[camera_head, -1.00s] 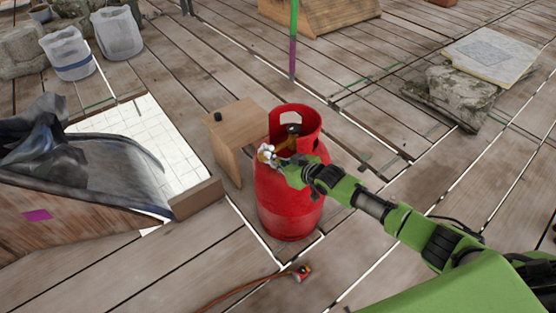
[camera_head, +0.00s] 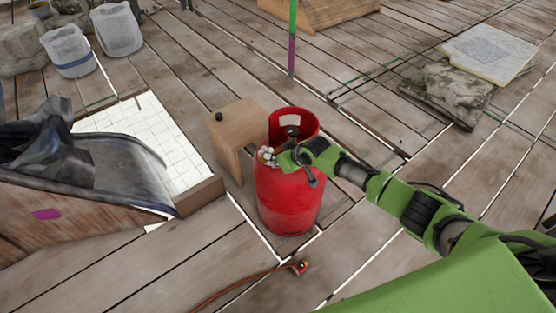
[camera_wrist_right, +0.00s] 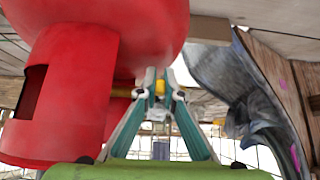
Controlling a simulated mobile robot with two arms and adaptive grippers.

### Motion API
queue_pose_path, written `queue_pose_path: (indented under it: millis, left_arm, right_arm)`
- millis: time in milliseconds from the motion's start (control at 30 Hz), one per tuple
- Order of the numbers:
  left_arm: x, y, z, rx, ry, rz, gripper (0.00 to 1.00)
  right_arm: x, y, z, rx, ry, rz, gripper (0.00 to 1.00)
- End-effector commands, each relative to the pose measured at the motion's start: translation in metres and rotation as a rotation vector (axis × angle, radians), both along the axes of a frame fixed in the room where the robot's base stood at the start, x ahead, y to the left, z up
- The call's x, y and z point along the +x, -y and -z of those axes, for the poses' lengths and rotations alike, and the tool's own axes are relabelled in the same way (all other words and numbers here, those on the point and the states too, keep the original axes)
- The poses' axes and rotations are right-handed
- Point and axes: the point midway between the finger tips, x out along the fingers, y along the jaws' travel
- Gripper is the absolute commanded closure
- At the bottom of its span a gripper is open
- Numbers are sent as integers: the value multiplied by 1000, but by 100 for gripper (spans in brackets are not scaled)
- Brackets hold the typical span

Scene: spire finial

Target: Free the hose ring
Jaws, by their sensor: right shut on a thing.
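A red gas cylinder (camera_head: 290,205) stands upright on the deck, with a cut-out collar around its brass-coloured valve (camera_head: 291,132). It fills the upper left of the right wrist view (camera_wrist_right: 75,90). My right gripper (camera_head: 267,156) is at the collar's left opening. In the right wrist view its fingers (camera_wrist_right: 159,85) close on a small yellow, brass-coloured piece, the hose ring (camera_wrist_right: 160,88), at the end of a brass stem from the valve. The ring is mostly hidden by the fingers. My left gripper is out of view.
A small wooden stool (camera_head: 240,125) with a black knob stands close behind left of the cylinder. An orange hose (camera_head: 245,287) with a red end fitting (camera_head: 299,267) lies on the deck in front. A draped grey sheet (camera_head: 110,165) is at left.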

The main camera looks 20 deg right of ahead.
Motion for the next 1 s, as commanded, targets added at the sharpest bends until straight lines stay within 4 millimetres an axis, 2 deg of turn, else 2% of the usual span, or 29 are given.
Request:
queue_pose_path:
  millis: [200, 333, 633, 1000]
  left_arm:
    - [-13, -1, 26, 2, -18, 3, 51]
    - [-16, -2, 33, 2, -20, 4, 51]
    - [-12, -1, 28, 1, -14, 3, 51]
    - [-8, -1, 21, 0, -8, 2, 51]
  right_arm:
    - [2, -1, -8, -41, -112, 0, 100]
    - [3, -2, -11, -67, -186, -1, 100]
    - [4, -2, -15, -116, -321, -1, 100]
    - [4, -2, -17, -135, -371, -2, 100]
